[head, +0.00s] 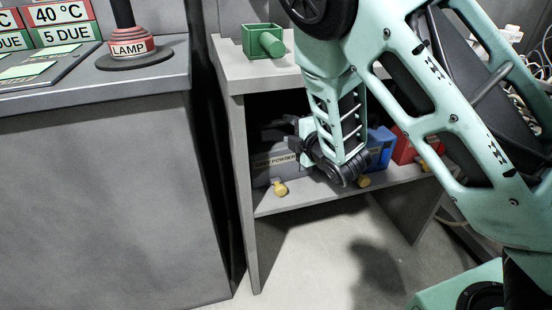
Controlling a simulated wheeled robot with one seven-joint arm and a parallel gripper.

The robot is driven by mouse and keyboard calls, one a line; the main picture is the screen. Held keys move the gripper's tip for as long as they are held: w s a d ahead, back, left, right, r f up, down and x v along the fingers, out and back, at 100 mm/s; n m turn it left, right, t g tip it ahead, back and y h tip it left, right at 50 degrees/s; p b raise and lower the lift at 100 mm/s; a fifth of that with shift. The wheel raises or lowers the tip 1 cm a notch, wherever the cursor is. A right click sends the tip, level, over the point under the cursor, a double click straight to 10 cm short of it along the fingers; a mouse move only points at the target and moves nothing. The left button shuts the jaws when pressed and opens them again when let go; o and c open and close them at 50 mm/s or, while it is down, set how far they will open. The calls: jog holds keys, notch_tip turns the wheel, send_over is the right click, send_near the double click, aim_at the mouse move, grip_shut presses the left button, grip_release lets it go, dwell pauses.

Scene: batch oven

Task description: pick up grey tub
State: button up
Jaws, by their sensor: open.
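The grey tub (265,171), with a label partly readable as "POWDER", stands on the lower shelf of the grey stand, at its left end. A yellow knob-like piece (280,188) shows at its front. My gripper (272,131) is inside the shelf opening, open, with its dark fingers over the upper part of the tub in the picture. I cannot tell whether they touch it. My wrist and forearm hide the tub's right side and part of its label.
A blue tub (379,148) and a red tub (404,148) stand farther right on the same shelf (310,197). The stand's top board (240,77) is close above my gripper and holds a green box (262,40).

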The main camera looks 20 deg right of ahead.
aim_at(278, 124)
jog(key=shift+f+b+x, duration=0.15)
jog(key=shift+b+x, duration=0.25)
jog(key=shift+x, duration=1.35)
jog(key=shift+f+b+x, duration=0.1)
jog(key=shift+b+x, duration=0.3)
jog(key=shift+x, duration=1.35)
grip_shut()
jog(key=shift+r, duration=0.15)
